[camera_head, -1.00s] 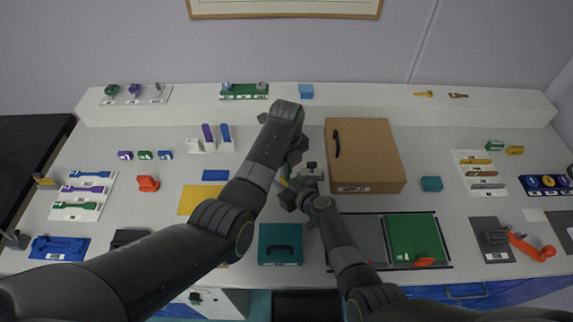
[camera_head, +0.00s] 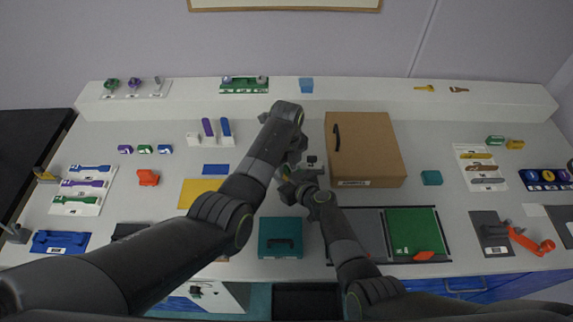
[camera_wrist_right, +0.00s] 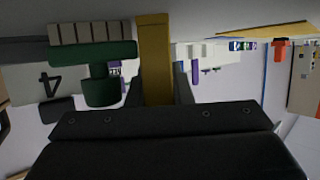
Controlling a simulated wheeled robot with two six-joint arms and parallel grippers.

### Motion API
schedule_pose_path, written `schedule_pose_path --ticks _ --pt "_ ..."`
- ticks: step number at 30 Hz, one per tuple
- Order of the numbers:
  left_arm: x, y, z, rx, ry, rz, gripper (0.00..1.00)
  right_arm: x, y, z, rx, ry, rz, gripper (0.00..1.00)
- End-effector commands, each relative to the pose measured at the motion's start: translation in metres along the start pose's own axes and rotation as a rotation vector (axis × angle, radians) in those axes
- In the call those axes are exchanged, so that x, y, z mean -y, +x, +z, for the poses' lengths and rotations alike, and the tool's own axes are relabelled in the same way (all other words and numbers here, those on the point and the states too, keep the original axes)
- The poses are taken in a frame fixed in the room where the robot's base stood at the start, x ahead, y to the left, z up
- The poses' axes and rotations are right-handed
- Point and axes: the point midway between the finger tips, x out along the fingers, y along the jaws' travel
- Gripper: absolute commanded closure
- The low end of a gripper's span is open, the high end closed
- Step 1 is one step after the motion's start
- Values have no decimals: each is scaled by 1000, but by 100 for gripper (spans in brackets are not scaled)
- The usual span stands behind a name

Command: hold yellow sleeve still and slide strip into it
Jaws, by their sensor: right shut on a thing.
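My right gripper (camera_head: 294,188) is at the middle of the table in the head view. In the right wrist view, its jaws (camera_wrist_right: 157,88) are shut on an upright yellow piece, which looks like the yellow sleeve (camera_wrist_right: 154,50). A dark green piece (camera_wrist_right: 92,54), possibly the strip, lies crosswise just left of the sleeve; I cannot tell whether they touch. A ridged grey part is behind it. My left gripper (camera_head: 291,168) is just beyond the right one, close to it. Its fingers are mostly hidden by its arm, so its grip is unclear.
A cardboard box (camera_head: 370,150) stands right of the grippers. A teal case (camera_head: 280,248) is in front of them, and a framed green mat (camera_head: 408,228) is at front right. A yellow sheet (camera_head: 194,190) lies left, partly behind my left arm. A raised shelf runs along the back.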

Motion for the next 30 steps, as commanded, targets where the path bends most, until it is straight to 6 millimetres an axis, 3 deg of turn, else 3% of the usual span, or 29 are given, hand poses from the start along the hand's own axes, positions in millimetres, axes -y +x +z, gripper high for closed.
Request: schedule_pose_path --ticks 11,24,30 --pt "1 -12 0 1 0 -2 68 0 0 0 1 0 0 100" --pt "1 -96 0 3 0 -4 68 0 0 1 1 0 0 100" --pt "0 -117 0 1 0 -1 68 0 0 1 1 0 0 100"
